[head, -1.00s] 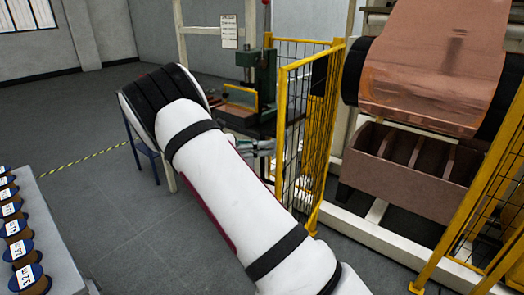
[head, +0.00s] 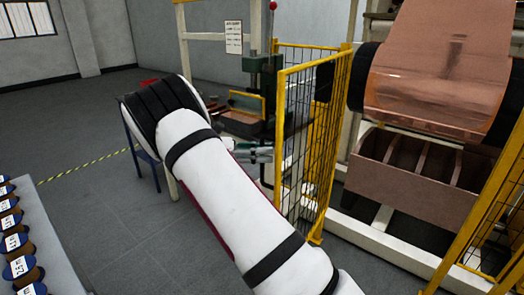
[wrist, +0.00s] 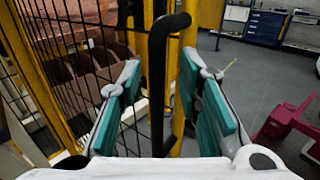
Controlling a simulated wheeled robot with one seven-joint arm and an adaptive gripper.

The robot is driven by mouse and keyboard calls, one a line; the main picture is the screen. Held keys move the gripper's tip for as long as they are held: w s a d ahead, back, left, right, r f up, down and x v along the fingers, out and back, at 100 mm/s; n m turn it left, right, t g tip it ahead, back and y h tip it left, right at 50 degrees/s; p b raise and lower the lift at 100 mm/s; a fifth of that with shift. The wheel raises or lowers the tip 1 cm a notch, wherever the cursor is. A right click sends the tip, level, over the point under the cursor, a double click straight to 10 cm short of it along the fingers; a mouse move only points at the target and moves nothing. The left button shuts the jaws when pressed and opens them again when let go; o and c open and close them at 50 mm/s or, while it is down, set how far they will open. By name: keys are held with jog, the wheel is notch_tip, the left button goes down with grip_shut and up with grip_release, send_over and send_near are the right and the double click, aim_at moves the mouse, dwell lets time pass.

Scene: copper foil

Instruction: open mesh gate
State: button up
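The mesh gate (head: 300,140) is a yellow frame with dark wire mesh, standing upright in the middle of the head view. In the wrist view its mesh (wrist: 75,50) fills the left, and a yellow post (wrist: 185,75) stands behind the black handle (wrist: 160,85). My gripper (wrist: 165,108) is open, with teal pads on either side of the handle, which stands between them. I see gaps between the pads and the handle. In the head view my gripper (head: 258,153) is small, beside the gate's left edge, partly hidden by my arm.
A copper foil roll (head: 435,70) and a brown compartmented bin (head: 415,165) stand behind the gate. A green machine (head: 262,90) is at the back. Reels on a bench (head: 45,265) are at lower left. The wrist view shows a magenta stool (wrist: 285,122) at right.

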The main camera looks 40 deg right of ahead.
jog(key=v, duration=1.2)
dwell(0.4)
jog(key=s+d+r+m+t+y+p, duration=0.2)
jog(key=s+r+t+y+p, duration=0.15)
jog(key=s+r, duration=0.35)
jog(key=s+d+r+m+t+y+p, duration=0.1)
jog(key=s+r+m+t+y+p, duration=0.1)
jog(key=s+r+y, duration=0.5)
jog(key=s+a+r+m+t+y+p, duration=0.1)
jog(key=s+a, duration=0.5)
jog(key=s, duration=0.7)
jog(key=s+a+r+m+t+y+p, duration=0.2)
jog(key=s+a+m+t+p, duration=0.3)
jog(key=s, duration=0.9)
jog(key=a+m+t+y, duration=0.1)
jog(key=t, duration=0.1)
jog(key=shift+a+r+t, duration=0.2)
jog(key=shift+t, duration=0.15)
